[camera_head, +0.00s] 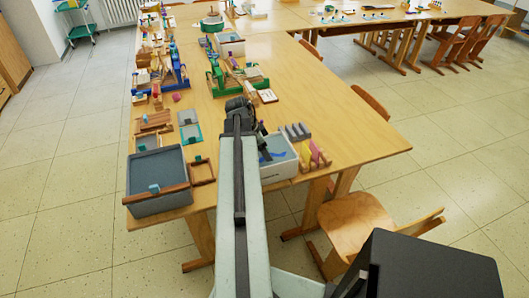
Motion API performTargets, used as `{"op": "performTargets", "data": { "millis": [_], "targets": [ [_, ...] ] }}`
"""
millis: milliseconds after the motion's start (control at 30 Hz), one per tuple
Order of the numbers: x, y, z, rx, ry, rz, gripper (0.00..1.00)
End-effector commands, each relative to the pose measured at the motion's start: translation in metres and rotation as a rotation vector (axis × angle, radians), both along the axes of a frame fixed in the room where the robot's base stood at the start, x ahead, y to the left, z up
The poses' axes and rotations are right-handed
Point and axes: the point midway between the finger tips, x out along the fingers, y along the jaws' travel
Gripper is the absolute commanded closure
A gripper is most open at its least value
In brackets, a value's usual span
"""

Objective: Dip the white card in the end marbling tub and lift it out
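My arm reaches forward over the near end of the long wooden table, and my gripper (240,108) is a small dark shape above the tabletop. Its fingers are too small and dark to tell whether it is open or shut, or holds anything. A white tub (281,174) with blue in it stands at the near table edge, just right of my arm, which hides its left part. A grey tub (160,203) with a dark grey surface inside stands at the near left corner. A small pale card-like piece (267,96) lies right of my gripper; I cannot tell if it is the white card.
A rack with yellow and pink pieces (318,156) stands beside the white tub. Small wooden frames (202,171) lie by the grey tub. Green (222,82) and blue (176,82) stands crowd the table farther back. The table's right side is clear. A chair (355,222) stands at right.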

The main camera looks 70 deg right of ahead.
Motion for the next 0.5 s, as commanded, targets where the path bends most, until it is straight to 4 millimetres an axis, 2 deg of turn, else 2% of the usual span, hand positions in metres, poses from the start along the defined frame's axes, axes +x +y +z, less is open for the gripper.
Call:
{"op": "performTargets", "data": {
  "millis": [333, 500],
  "targets": [
    [-0.0002, -0.0001, 0.0007, 0.000, 0.000, 0.000, 0.62],
    [-0.0003, -0.0001, 0.0091, 0.000, 0.000, 0.000, 0.62]
  ]
}}
